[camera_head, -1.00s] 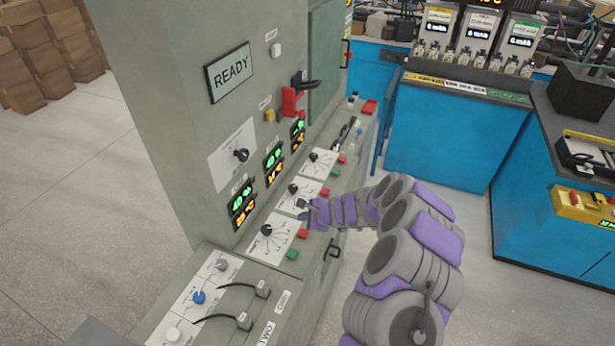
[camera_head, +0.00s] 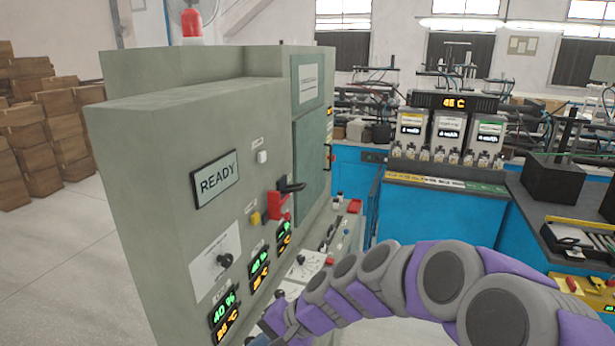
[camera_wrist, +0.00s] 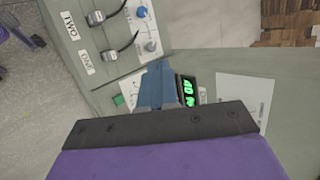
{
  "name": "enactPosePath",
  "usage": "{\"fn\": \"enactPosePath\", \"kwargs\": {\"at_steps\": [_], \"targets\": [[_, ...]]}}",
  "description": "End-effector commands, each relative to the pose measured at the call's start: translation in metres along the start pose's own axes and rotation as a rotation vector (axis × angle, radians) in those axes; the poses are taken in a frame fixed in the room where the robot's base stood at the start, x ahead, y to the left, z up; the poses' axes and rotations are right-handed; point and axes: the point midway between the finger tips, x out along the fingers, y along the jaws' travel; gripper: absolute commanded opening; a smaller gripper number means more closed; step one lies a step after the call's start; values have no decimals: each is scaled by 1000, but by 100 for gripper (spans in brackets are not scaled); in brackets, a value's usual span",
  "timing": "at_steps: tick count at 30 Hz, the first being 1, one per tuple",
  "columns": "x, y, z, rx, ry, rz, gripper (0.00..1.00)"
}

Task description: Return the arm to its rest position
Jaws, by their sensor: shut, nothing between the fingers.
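My purple and grey arm (camera_head: 375,280) reaches in from the lower right of the head view toward the grey control cabinet (camera_head: 130,180). My gripper (camera_head: 262,338) is at the bottom edge there, partly cut off, in front of the cabinet's lower panel. In the wrist view the blue fingers of my gripper (camera_wrist: 157,84) are shut and empty. They are in front of the cabinet face, next to a green lit display (camera_wrist: 188,92). I cannot tell whether they touch it.
The cabinet carries a READY screen (camera_head: 216,180), a red switch (camera_head: 279,206) and dials. A sloping panel with plugged cables (camera_wrist: 108,35) lies beside the gripper. Blue workbenches (camera_head: 440,215) stand at the back right. Wooden boxes (camera_head: 40,135) are stacked at the left, with open floor before them.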

Motion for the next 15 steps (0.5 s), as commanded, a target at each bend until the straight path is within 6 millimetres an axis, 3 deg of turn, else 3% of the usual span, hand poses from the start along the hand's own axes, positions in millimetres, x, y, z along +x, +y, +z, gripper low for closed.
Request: {"fn": "enactPosePath", "kwargs": {"at_steps": [3,8,15], "targets": [[-23,26,37,-108,-12,104,0],[-52,72,79,-214,-26,265,0],[-101,157,134,-282,-32,532,0]]}}
